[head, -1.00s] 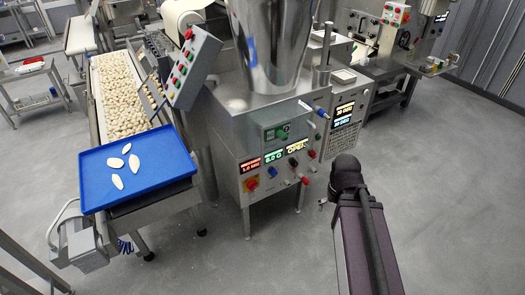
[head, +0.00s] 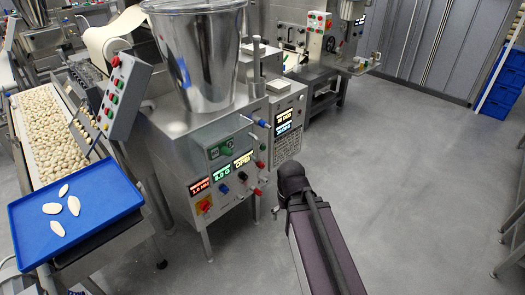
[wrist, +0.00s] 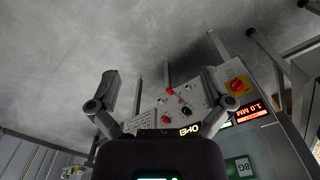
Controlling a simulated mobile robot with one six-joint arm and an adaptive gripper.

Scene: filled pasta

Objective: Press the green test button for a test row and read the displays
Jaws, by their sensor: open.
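The steel filling machine (head: 170,165) stands left of centre in the head view. Its front carries a green control box (head: 220,148), which also shows upside down in the wrist view (wrist: 240,167). Below it are a red display reading about 1.0 MM (head: 200,187), a green display near 8.0 G (head: 222,172) and a pale display reading OPEN (head: 243,160). Whether the green box holds the test button is too small to tell. My gripper (wrist: 160,78) is open and empty, its fingers spread before the machine's knob panel. In the head view my arm hides most of it.
A blue tray (head: 100,205) with several pale pasta pieces sits at the conveyor's end. A tilted button panel (head: 125,95) stands above the conveyor. A grey cabinet with two displays (head: 284,120) adjoins the machine. Open floor (head: 420,200) lies to the right.

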